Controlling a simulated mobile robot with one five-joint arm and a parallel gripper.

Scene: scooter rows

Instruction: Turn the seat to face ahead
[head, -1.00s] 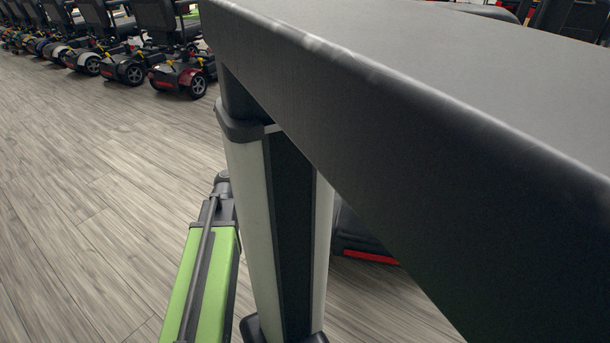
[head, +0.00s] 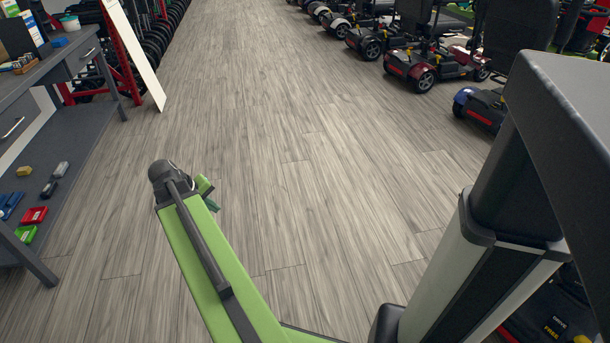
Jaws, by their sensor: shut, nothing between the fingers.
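Scooters with black seats stand in a row at the upper right. The nearest large black seat (head: 516,38) shows its back, above a scooter with a blue-and-black rear (head: 482,108). Further back, a red scooter (head: 424,68) has a black seat (head: 414,14). I cannot tell which seat the task means, or how any seat is turned relative to its scooter. My green arm reaches up from the bottom to a dark joint left of centre, over bare floor and far from the seats. My gripper cannot be made out; the arm's end is hidden behind the joint.
A grey workbench (head: 70,105) with small coloured items on its lower shelf stands at the left. Beside it are a red frame (head: 120,52) and a leaning white board (head: 134,52). The wood floor aisle (head: 250,110) is clear. My column blocks the right.

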